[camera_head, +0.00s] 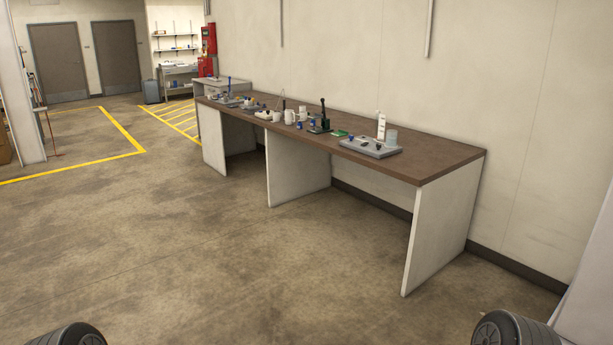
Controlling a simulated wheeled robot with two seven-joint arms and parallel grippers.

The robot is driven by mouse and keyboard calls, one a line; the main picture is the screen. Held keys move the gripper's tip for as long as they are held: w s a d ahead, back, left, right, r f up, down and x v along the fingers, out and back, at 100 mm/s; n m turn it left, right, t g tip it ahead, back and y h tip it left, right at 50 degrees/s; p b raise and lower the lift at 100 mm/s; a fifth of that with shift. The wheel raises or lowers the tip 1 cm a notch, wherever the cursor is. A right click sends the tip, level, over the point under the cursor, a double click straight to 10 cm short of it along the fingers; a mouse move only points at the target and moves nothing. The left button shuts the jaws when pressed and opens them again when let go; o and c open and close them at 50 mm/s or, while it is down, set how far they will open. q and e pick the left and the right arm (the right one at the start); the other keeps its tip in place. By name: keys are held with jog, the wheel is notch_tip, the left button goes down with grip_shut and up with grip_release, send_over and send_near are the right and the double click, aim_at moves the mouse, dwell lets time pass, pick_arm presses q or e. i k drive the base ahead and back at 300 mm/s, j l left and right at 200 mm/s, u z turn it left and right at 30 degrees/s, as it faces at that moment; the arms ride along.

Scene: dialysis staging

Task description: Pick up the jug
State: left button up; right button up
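No jug can be picked out with certainty, as the items on the long table (440,158) are small and far off. Candidates are a white container (289,117) near the table's middle, a tall white bottle (381,125) towards its right end, and a pale grey cup-like vessel (392,137) beside that bottle. The bottle and the vessel stand at a grey tray (368,151). Neither of my grippers shows in this view, and nothing near the table is being touched.
Several small items crowd the table's middle and left, including a dark upright tool (322,113) and a green piece (339,133). The table's right end is bare. White panels (440,225) support it. Open concrete floor (220,270) lies in front. A wall runs behind.

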aim_at(289, 114)
jog(key=i+z, duration=0.15)
jog(key=i, duration=3)
jog(key=i+u, duration=0.1)
jog(key=i, duration=0.45)
jog(key=i+l+u, duration=0.1)
jog(key=i, duration=0.45)
jog(key=i+l, duration=0.15)
jog(key=i, duration=0.4)
jog(key=i+l+u, duration=0.15)
jog(key=i, duration=0.35)
